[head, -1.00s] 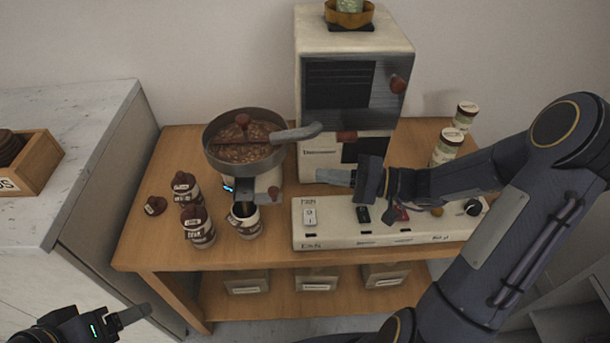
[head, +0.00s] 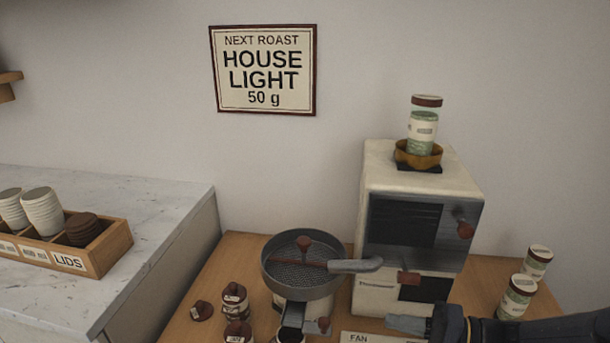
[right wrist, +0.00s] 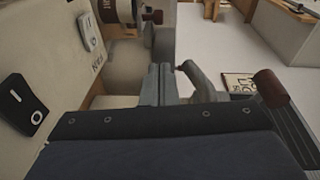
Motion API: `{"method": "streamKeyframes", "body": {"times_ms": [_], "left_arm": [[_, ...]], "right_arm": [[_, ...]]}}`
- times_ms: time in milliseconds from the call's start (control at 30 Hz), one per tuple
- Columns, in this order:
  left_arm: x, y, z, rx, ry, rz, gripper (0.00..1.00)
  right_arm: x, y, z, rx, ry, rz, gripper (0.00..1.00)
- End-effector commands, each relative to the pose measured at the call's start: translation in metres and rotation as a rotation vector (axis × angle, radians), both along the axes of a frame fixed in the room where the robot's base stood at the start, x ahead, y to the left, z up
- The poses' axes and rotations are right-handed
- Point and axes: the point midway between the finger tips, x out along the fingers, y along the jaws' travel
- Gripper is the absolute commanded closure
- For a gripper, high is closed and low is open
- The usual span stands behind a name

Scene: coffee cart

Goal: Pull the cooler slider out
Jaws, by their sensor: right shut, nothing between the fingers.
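The cooler (head: 303,265) is a round grey pan at the lower middle of the head view, with a brown stirring arm and a perforated floor with no beans visible on it. A grey chute (head: 291,318) comes out below it. My left gripper is out of view.
Two canisters (head: 528,283) stand at right. Brown-lidded jars (head: 235,300) stand left of the chute. A switch panel (head: 375,338) is cut off below. Its switches (right wrist: 24,103) show in the wrist view.

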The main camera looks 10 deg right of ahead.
Motion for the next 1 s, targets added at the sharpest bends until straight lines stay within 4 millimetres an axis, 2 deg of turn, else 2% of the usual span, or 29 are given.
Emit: {"method": "streamKeyframes", "body": {"times_ms": [33,133,233,400,500,733,1000], "left_arm": [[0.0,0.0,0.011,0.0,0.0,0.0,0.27],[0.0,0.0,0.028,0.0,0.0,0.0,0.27],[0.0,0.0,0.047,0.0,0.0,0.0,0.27],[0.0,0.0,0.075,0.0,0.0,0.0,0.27],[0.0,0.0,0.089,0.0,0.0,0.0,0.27],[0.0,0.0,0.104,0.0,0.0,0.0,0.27],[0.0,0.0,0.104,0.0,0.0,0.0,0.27]], "right_arm": [[-0.01,0.012,0.019,-0.054,0.013,0.049,1.0],[-0.042,0.038,0.044,-0.213,0.076,0.158,1.0],[-0.081,0.055,0.065,-0.423,0.134,0.231,1.0],[-0.132,0.053,0.091,-0.768,0.157,0.198,1.0],[-0.149,0.043,0.103,-0.919,0.126,0.116,1.0],[-0.161,0.024,0.12,-1.071,0.043,-0.054,1.0],[-0.162,0.021,0.12,-1.089,0.032,-0.085,1.0]]}}
